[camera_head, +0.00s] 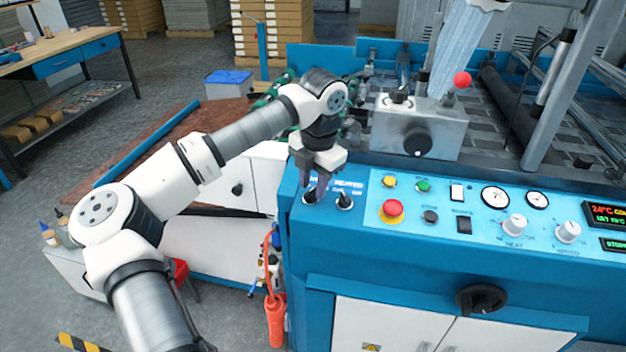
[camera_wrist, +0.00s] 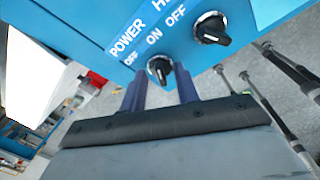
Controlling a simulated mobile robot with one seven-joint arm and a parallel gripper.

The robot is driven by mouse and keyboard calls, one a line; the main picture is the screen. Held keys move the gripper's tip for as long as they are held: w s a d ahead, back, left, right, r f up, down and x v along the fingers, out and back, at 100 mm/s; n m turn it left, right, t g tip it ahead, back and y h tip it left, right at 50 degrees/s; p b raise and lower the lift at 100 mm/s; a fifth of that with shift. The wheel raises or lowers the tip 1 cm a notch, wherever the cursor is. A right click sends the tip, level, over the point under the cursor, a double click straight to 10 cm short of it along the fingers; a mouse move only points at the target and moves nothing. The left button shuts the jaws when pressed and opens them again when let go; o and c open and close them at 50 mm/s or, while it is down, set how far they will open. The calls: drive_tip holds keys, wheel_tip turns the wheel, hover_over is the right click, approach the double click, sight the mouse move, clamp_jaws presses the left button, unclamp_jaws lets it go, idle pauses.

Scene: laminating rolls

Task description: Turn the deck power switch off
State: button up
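The deck power switch (camera_wrist: 160,68) is a small black rotary knob on the blue panel, under the label POWER with OFF and ON marks. In the head view the power switch (camera_head: 309,198) is partly hidden by my gripper. My gripper (camera_head: 315,190) points down at it from above. In the wrist view the two dark fingers of my gripper (camera_wrist: 159,77) are apart, with the knob showing between their tips. I cannot tell whether either finger touches it. The knob's exact pointing direction is hard to make out.
A similar black heater knob (camera_head: 345,201) sits close to the right; it also shows in the wrist view (camera_wrist: 211,29). A red emergency button (camera_head: 392,209) and other controls lie farther right. A grey metal block (camera_head: 417,125) stands behind the panel.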

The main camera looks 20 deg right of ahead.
drive_tip(key=shift+f, duration=0.25)
clamp_jaws()
